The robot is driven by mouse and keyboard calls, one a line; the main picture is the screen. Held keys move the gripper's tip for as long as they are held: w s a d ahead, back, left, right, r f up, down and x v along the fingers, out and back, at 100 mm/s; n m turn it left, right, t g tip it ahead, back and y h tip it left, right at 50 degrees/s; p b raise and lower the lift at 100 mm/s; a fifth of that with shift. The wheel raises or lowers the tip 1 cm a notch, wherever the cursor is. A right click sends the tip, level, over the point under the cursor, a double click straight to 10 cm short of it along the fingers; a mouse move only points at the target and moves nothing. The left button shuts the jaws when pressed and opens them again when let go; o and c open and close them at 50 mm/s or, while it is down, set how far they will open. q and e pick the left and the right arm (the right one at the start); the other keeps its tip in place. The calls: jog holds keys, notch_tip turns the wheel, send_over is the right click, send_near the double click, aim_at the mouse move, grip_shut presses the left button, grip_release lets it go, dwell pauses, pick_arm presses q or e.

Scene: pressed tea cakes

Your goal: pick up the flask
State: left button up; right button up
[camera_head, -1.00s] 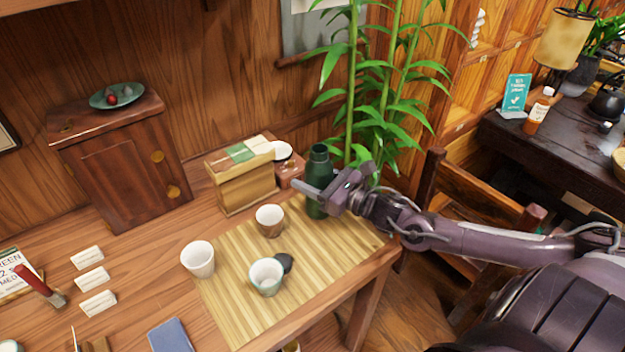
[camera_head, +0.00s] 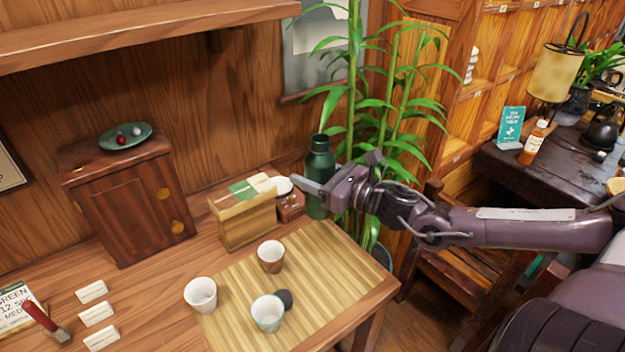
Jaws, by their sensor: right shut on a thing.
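The dark green flask (camera_head: 319,165) is upright above the back right part of the bamboo mat (camera_head: 345,265). Its base looks raised off the table. My right gripper (camera_head: 324,186) is shut on the flask's body, coming in from the right. One finger crosses the front of the flask. The other finger is mostly hidden. My left gripper is not in view.
White cups (camera_head: 201,294), (camera_head: 271,256) and (camera_head: 267,312) stand on or beside the mat, with a small dark lid (camera_head: 285,299). A wooden box (camera_head: 245,222) and a small brown box (camera_head: 290,204) are left of the flask. A leafy plant (camera_head: 400,95) rises behind it.

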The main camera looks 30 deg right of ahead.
aim_at(312, 144)
jog(key=shift+r+p, duration=2.75)
jog(key=shift+r, duration=0.8)
